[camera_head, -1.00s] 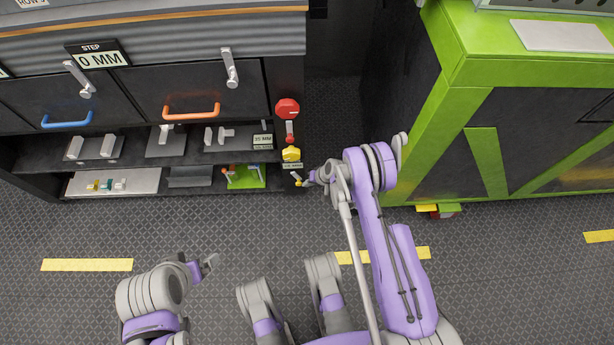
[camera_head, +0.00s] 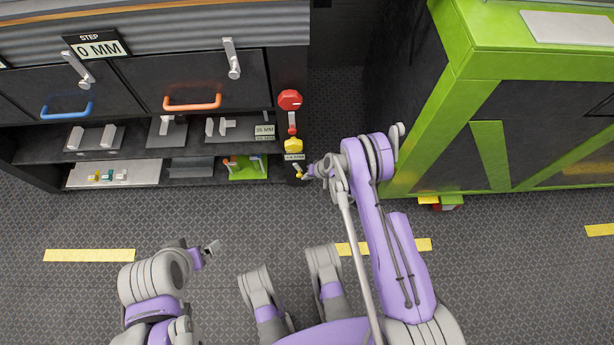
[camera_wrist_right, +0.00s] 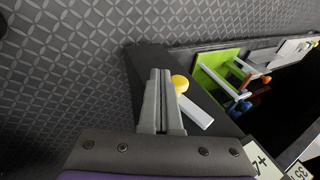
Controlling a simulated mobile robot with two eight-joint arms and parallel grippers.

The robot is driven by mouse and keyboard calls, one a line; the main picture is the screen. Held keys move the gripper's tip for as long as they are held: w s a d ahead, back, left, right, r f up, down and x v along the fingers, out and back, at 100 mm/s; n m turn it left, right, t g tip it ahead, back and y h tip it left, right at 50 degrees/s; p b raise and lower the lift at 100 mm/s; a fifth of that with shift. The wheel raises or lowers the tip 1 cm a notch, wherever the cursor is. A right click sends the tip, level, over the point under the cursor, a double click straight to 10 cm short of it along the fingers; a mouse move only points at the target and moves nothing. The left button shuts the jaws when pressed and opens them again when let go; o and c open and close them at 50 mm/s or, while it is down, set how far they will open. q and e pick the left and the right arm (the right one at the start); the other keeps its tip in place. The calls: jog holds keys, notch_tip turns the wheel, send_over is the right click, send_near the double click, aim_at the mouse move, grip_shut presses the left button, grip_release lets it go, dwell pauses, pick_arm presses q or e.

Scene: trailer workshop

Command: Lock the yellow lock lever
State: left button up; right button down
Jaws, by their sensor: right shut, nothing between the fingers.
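The yellow lock lever (camera_head: 298,174) is a short pale bar with a yellow round end, low on the dark post of the workbench. In the right wrist view its pale bar (camera_wrist_right: 196,112) and yellow end show just right of my fingers. My right gripper (camera_head: 306,171) is shut and empty, close beside the lever; I cannot tell whether it touches it. In the wrist view the right gripper's fingers (camera_wrist_right: 160,95) are together and hide part of the lever. My left gripper (camera_head: 210,248) hangs over the floor, away from the bench; its jaws are too small to read.
Above the lever are a yellow hexagonal knob (camera_head: 293,145) and a red knob (camera_head: 290,100) with a red-tipped lever. Shelves left of the post hold metal parts and a green fixture (camera_head: 246,168). A green-framed cabinet (camera_head: 455,100) stands right. The floor in front is open.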

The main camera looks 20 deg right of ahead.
dwell(0.9)
jog(key=p+v, duration=0.2)
jog(key=v, duration=0.9)
jog(key=shift+p, duration=0.35)
